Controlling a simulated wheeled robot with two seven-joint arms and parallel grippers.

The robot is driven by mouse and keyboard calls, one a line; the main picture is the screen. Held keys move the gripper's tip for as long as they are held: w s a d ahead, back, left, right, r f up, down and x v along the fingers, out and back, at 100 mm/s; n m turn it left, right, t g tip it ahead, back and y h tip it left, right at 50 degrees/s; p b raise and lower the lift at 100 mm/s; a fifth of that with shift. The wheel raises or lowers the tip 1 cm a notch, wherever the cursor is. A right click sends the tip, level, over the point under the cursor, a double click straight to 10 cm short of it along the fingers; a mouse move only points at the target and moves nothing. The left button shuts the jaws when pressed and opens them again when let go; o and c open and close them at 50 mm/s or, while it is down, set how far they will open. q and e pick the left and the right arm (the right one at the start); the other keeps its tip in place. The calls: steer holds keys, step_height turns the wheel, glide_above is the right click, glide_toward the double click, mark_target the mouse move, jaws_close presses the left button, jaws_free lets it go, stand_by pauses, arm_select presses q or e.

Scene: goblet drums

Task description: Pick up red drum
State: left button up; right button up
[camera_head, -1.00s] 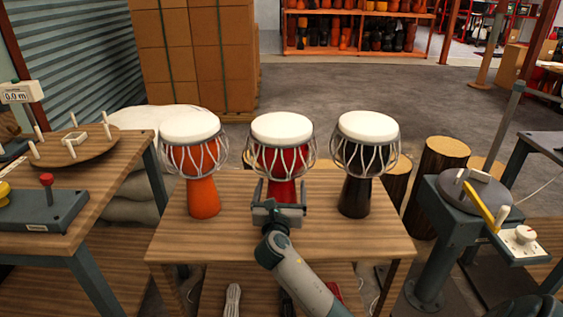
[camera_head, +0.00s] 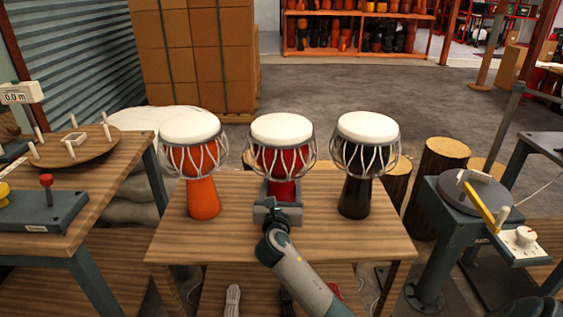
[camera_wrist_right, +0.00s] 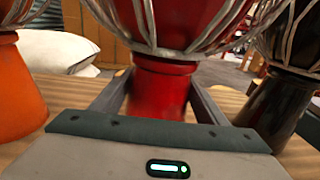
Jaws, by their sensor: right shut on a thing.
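The red drum (camera_head: 282,160) stands upright in the middle of the wooden table, with a white head and pale lacing. It lies between the orange drum and the black drum. My right gripper (camera_head: 282,190) is at its narrow lower part, with the fingers on both sides. In the right wrist view the red drum (camera_wrist_right: 160,92) fills the space between the fingers, and my right gripper (camera_wrist_right: 158,100) is shut on it. The drum's base is partly hidden behind the gripper body. My left gripper is not in view.
The orange drum (camera_head: 203,198) stands close on the left and the black drum (camera_head: 355,197) close on the right. The table's (camera_head: 190,240) front part is clear. Side benches stand left and right, one with a turntable (camera_head: 478,192). Log stumps (camera_head: 440,160) are behind on the right.

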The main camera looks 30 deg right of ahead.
mark_target(282, 172)
steer(key=shift+r, duration=0.25)
